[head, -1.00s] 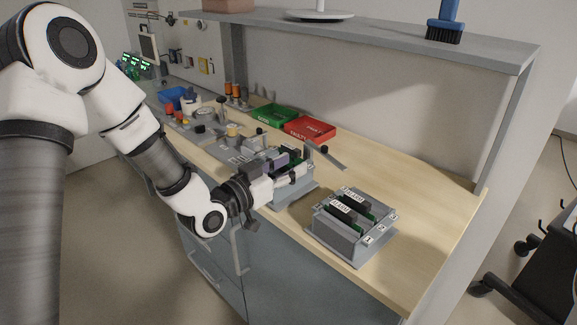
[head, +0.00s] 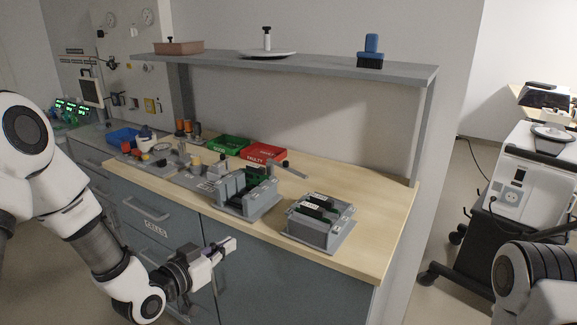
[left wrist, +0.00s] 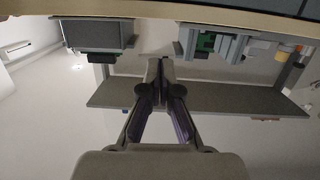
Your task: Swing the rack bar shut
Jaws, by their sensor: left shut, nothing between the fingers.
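The grey rack (head: 246,196) with green boards in its slots stands on the wooden bench, and it also shows upside down in the left wrist view (left wrist: 207,42). A flat grey bar (head: 290,170) with a dark knob sticks out from the rack's back right, pointing away to the right, so it looks swung open. My left gripper (head: 231,243) is shut and empty, in front of the bench edge and below the rack, touching nothing. Its closed fingers show in the left wrist view (left wrist: 160,85). My right gripper is out of view; only part of that arm shows at lower right.
A second grey holder (head: 318,226) with dark and green modules stands to the right. Behind are a green tray (head: 228,145) and a red tray (head: 264,153). A shelf (head: 300,70) hangs above. The bench's right end is clear.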

